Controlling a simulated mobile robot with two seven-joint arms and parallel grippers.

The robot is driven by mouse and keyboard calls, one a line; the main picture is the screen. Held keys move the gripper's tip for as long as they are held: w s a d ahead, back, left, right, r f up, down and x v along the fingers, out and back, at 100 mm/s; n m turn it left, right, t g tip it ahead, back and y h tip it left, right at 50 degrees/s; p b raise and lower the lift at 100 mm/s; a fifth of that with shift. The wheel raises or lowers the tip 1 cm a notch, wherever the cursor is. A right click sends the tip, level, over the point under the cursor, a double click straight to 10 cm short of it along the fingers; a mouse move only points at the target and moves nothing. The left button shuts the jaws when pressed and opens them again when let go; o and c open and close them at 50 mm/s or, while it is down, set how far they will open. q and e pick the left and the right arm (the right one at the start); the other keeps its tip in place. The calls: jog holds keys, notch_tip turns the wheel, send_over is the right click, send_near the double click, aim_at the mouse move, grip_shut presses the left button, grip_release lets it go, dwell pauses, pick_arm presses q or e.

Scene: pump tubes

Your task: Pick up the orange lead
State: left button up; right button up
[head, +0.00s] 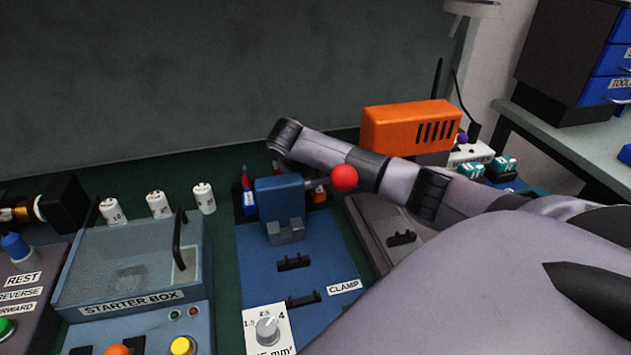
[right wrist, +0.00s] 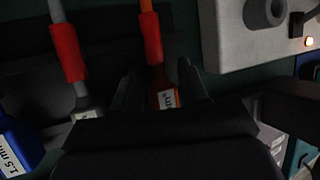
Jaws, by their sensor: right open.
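The orange lead (right wrist: 165,99) shows in the right wrist view, with a red sleeve (right wrist: 151,38) further up and a white label on its orange part. My right gripper (right wrist: 159,72) is open, with one dark finger on each side of the lead. A gap seems to remain on both sides, though the view is dark. The palm hides the lead's near end. In the head view, an orange labelled piece (head: 319,196) shows beside the blue clamp (head: 281,203). My right arm crosses that view, and its fingers cannot be made out there. My left gripper is not in view.
A grey lead with a red sleeve (right wrist: 68,52) and a blue lead (right wrist: 18,147) are left of the orange one. A pale box (right wrist: 262,38) stands at right. The starter box (head: 130,265) and an orange-topped unit (head: 410,126) flank the clamp with its red ball handle (head: 344,178).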

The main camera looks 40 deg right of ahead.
jog(key=c, duration=0.8)
jog(key=shift+o, duration=0.2)
jog(key=shift+r, duration=0.1)
